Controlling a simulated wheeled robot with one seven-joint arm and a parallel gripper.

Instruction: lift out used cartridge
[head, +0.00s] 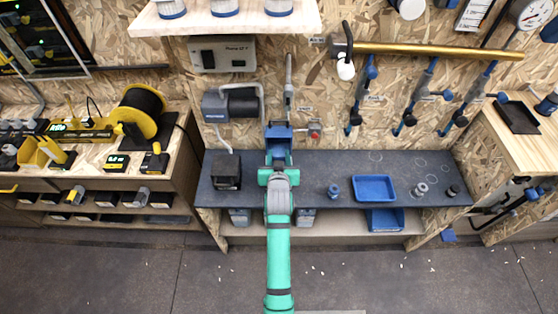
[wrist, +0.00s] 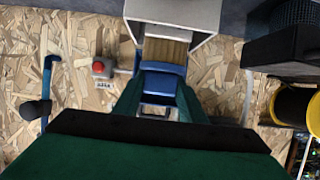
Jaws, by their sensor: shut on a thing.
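My gripper (head: 278,170) is at the middle of the dark bench, by the wall. In the wrist view my gripper (wrist: 160,100) has its green fingers on either side of a blue part with a handle-like loop, and is shut on it. This blue part appears to be the end of the used cartridge (wrist: 163,82). A tan ribbed section continues from it into the mouth of a pale grey housing (wrist: 180,14), so the cartridge looks partly inside. Its far end is hidden. In the head view a blue body (head: 278,133) shows just beyond my gripper; I cannot tell whether it is cartridge or housing.
A red button (head: 314,128) is on the wall right of my gripper. A black box (head: 226,170) stands left on the bench (head: 320,165). A blue tray (head: 374,188), a small blue piece (head: 333,191) and rings lie right. Clamps (head: 362,95) hang above.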

